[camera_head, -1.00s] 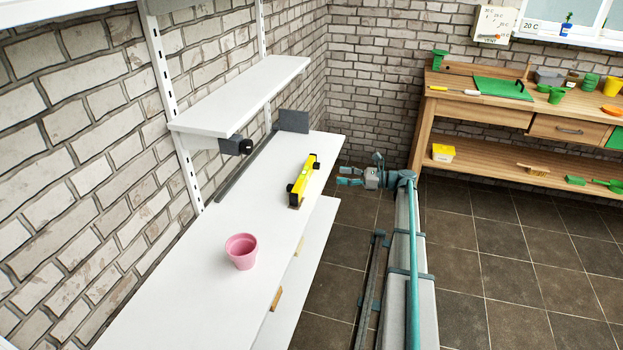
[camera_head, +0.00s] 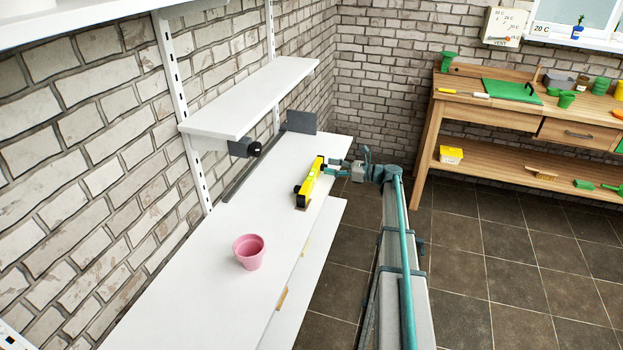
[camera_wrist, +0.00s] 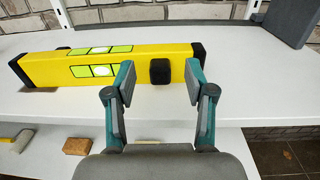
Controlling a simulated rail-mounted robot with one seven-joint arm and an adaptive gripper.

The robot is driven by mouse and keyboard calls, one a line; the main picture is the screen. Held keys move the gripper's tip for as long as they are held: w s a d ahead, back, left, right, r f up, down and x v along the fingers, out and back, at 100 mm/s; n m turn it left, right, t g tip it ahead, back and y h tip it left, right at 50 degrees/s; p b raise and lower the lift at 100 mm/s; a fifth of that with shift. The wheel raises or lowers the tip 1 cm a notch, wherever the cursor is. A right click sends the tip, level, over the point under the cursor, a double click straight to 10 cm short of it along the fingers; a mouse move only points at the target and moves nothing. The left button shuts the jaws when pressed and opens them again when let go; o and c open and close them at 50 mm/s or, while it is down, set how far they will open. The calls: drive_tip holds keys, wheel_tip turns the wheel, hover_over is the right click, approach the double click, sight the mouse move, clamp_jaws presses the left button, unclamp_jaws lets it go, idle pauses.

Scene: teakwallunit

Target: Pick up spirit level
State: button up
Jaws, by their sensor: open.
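The yellow spirit level (camera_head: 312,185) with black end caps lies on the white shelf (camera_head: 190,270), near its front edge. In the wrist view the spirit level (camera_wrist: 140,58) runs across the picture, its green vial windows to the left and a black block on its face. My gripper (camera_head: 337,168) is at the shelf's front edge, close to the far half of the level. In the wrist view my gripper (camera_wrist: 160,75) is open, its fingers on either side of the black block. Whether the fingertips touch the level, I cannot tell.
A pink pot (camera_head: 249,252) stands nearer on the same shelf. A dark grey block (camera_head: 301,122) and a rail lie at the back, under a higher white shelf (camera_head: 255,95). A lower shelf holds a small brown block (camera_wrist: 76,146). A wooden workbench (camera_head: 500,112) stands at right.

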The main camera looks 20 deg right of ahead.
drive_tip(key=shift+x, duration=0.8)
drive_tip(key=c, duration=1)
clamp_jaws()
drive_tip(key=shift+r, duration=0.15)
